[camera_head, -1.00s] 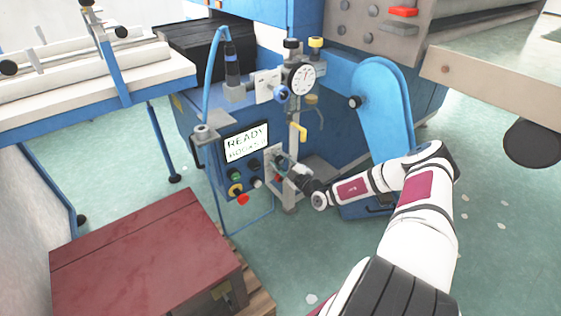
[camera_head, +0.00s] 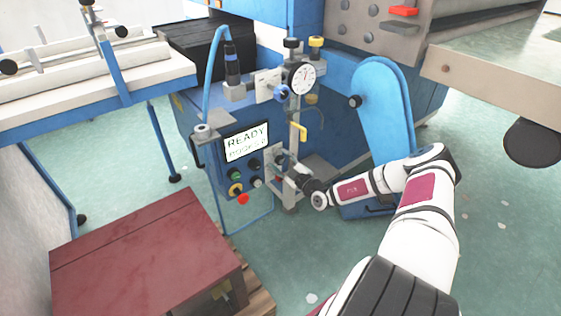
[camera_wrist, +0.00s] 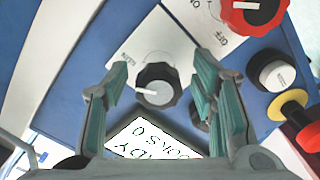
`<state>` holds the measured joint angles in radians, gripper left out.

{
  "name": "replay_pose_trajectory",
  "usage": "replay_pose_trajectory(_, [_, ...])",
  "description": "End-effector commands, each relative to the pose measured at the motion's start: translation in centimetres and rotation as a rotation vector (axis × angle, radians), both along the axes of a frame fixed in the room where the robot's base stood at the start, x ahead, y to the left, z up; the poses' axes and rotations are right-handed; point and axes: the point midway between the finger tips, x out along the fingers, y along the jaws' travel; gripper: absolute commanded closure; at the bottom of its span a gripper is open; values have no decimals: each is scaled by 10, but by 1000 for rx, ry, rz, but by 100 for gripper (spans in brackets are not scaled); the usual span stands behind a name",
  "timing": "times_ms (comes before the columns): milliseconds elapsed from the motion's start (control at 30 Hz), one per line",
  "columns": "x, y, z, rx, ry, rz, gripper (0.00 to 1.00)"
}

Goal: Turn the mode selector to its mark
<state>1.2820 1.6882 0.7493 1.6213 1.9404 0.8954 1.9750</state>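The mode selector appears to be the black knob (camera_wrist: 156,84) with a white pointer on a white label plate (camera_wrist: 150,45). Its pointer points left in the wrist view, and small lettering on the plate is hard to read. My gripper (camera_wrist: 162,72) is open, with a teal-padded finger on each side of the knob in the picture. Gaps show between knob and fingers; I cannot tell how deep the fingers reach. In the head view my gripper (camera_head: 288,180) is at the right side of the control panel and hides the knob.
A red knob (camera_wrist: 256,12) with an ON/OFF plate, a black-and-white button (camera_wrist: 277,75) and a yellow-and-red button (camera_wrist: 296,112) are close by. The READY display (camera_head: 246,141) is beside the gripper. A gauge (camera_head: 302,78) and yellow lever (camera_head: 299,131) are above.

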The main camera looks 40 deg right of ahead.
Motion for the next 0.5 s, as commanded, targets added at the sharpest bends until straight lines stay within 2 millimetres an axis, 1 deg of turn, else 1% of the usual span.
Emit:
replay_pose_trajectory(267, [-1, -1, 1, -2, -1, -1, 48])
replay_pose_trajectory(367, [-9, -2, 0, -2, 0, -1, 48])
replay_pose_trajectory(500, [-32, -2, 1, 0, 0, -1, 48])
